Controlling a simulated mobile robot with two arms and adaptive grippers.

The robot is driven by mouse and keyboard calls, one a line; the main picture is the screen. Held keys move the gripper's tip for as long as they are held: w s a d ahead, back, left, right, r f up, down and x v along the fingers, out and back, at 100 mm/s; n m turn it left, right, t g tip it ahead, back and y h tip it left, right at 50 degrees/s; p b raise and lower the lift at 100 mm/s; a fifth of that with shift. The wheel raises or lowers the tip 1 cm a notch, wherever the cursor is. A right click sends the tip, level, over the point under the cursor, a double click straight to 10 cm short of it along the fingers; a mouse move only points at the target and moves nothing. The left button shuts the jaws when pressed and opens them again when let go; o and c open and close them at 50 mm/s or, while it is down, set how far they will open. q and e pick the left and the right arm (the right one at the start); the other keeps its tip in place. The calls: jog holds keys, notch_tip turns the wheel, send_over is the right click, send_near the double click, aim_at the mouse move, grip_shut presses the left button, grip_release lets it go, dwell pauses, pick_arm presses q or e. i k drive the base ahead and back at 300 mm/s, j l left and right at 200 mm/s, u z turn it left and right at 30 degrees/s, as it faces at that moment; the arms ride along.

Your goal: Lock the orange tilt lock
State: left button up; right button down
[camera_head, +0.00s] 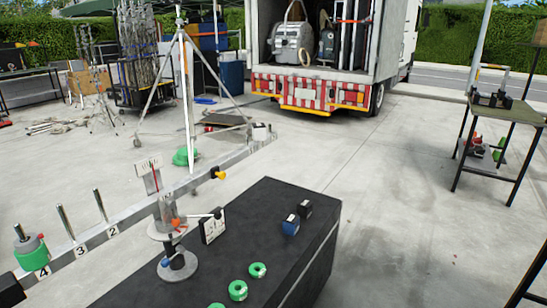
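The orange tilt lock (176,222) is a small orange knob on an upright grey and white stand (178,268), which stands on the black case top (215,270). A clear or grey cylinder sits at the top of the stand, just above the orange knob. A blue knob (166,262) shows lower on the stand's post. A thin arm reaches right from the stand to a white marked plate (212,227). The knob is too small to tell its locked or unlocked position. Neither of my grippers can be made out in the head view.
Green rings (257,270) and small blue and black blocks (291,225) lie on the case. A numbered rail (130,222) with upright pegs and a green-grey cylinder (32,252) runs along the left. A tripod (188,100) and truck (312,95) stand behind. Open concrete lies right.

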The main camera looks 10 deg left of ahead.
aim_at(175, 221)
jog(key=u, duration=1.15)
